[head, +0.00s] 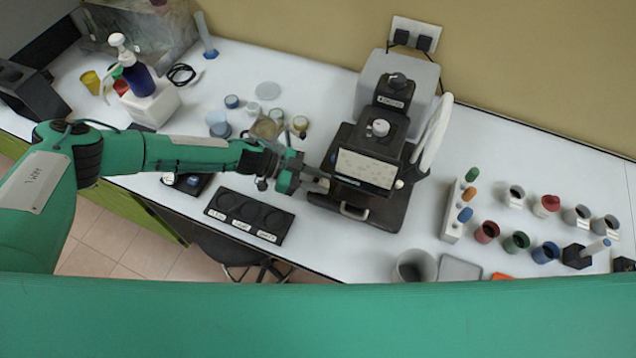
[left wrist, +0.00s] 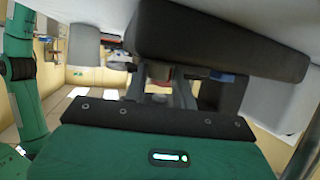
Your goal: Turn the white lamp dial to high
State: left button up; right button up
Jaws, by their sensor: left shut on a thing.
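The black analysis instrument (head: 367,167) stands on the white bench with a pale panel on its front. My left gripper (head: 322,180) reaches in from the left and its fingertips are at the instrument's left side. In the left wrist view the gripper (left wrist: 163,92) is shut on a small dial (left wrist: 159,72) with a reddish edge, under the dark instrument body (left wrist: 215,40). I take this to be the white lamp dial. The fingers hide most of it, and its setting cannot be read. My right gripper is not in view.
A black three-well tray (head: 213,214) lies at the bench's front edge, below my left forearm. Small jars (head: 300,124) stand behind the gripper. A white tube rack (head: 451,218) and several coloured cups (head: 516,242) stand to the right. Bare bench lies behind the rack.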

pick_arm(q)
jog(key=shift+w+m+g, duration=0.1)
jog(key=shift+m+g, duration=0.2)
jog(key=shift+g, duration=0.1)
jog(key=o, duration=1)
